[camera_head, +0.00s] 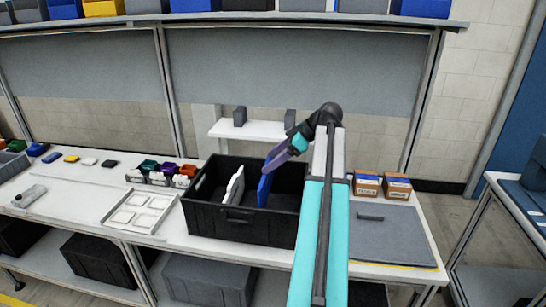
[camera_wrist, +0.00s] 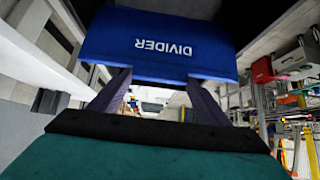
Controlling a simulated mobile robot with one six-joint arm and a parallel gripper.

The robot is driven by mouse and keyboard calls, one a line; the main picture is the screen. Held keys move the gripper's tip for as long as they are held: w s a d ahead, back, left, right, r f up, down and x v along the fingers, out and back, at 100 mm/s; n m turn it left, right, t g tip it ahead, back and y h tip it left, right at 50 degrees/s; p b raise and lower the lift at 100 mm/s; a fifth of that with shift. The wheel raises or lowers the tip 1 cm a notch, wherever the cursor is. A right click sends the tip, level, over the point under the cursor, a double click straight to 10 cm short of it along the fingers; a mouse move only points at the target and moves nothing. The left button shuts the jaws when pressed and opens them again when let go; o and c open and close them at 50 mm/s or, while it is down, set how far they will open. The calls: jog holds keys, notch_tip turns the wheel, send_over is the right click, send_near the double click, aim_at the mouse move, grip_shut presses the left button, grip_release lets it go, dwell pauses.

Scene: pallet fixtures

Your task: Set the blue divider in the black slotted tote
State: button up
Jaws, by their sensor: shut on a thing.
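The blue divider (camera_head: 265,186) stands inside the black slotted tote (camera_head: 232,222), near its middle, roughly upright. In the wrist view the divider (camera_wrist: 160,45) shows the word DIVIDER and lies between the fingers. My gripper (camera_head: 277,156) reaches in from the right above the tote and is shut on the divider's upper part. The fingers (camera_wrist: 160,95) also show in the wrist view. A white divider (camera_head: 234,186) stands tilted in the tote to the left of the blue one. The blue divider's lower edge and the slots are hidden, so I cannot tell whether it sits in a slot.
A white tray (camera_head: 140,212) lies left of the tote. Small coloured bins (camera_head: 168,170) stand behind it. Orange-and-white boxes (camera_head: 397,186) and a grey mat (camera_head: 385,235) are at right. A white shelf (camera_head: 248,130) stands behind the tote.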

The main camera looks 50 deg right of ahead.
aim_at(269, 184)
jog(key=shift+f+b, duration=2.15)
jog(key=shift+f, duration=1.55)
jog(key=shift+s, duration=0.1)
jog(key=shift+f+b, duration=0.7)
jog(key=shift+f, duration=0.05)
dwell(0.4)
jog(key=o, duration=1.6)
jog(key=shift+d+r, duration=0.1)
jog(key=b+v, duration=0.2)
jog(key=v, duration=1.1)
jog(key=shift+s+r, duration=0.2)
jog(key=shift+s, duration=0.05)
